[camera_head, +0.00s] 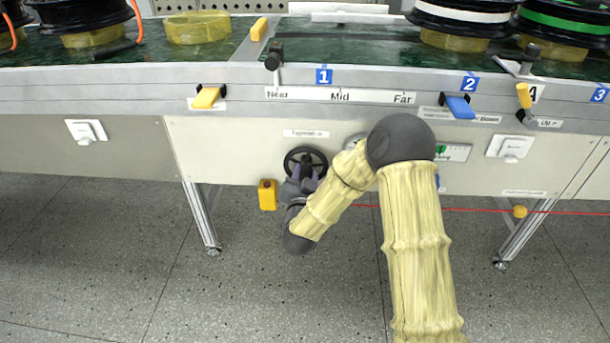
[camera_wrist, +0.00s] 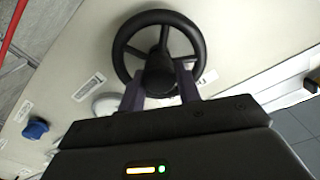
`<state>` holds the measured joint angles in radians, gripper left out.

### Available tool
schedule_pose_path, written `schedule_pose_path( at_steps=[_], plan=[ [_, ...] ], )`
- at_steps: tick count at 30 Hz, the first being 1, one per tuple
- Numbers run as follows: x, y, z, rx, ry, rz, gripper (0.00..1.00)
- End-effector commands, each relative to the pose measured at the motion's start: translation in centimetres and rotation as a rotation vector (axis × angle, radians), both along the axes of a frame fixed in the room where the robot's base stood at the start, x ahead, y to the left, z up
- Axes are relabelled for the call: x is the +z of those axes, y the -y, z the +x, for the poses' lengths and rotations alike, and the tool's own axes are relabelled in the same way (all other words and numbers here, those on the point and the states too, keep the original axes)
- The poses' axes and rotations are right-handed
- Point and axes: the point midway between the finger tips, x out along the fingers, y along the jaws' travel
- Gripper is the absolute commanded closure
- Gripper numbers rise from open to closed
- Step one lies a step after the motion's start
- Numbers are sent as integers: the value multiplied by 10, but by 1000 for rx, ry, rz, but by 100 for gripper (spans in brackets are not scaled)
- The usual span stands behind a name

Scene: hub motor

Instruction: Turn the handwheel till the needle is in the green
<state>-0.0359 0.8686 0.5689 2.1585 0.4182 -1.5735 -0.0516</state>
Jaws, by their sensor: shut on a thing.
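The black spoked handwheel (camera_head: 305,150) is on the beige front panel below the Near, Mid and Far strip. Its rim and spokes fill the upper middle of the wrist view (camera_wrist: 160,16). My gripper (camera_head: 306,182) is at the wheel's lower part. In the wrist view its two fingers (camera_wrist: 161,80) stand on either side of the wheel's dark central knob and are shut on it. A round pale fitting (camera_wrist: 104,104), possibly the gauge, is partly hidden by my gripper. No needle or green zone can be read on it.
A yellow box (camera_head: 267,195) hangs left of the wheel. Yellow (camera_head: 207,97) and blue (camera_head: 460,106) levers stick out above. A red line (camera_head: 480,210) runs along the panel's bottom, with a yellow ball (camera_head: 519,211). The floor in front is clear.

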Motion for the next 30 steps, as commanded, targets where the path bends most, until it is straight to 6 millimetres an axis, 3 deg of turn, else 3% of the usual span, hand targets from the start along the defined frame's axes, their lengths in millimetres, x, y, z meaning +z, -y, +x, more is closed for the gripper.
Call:
schedule_pose_path(
  at_steps=[21, 30],
  plan=[
    [-3, 2, -1, 2, 19, 633, 89],
    [-4, 1, -1, 1, 25, 826, 89]
  ],
)
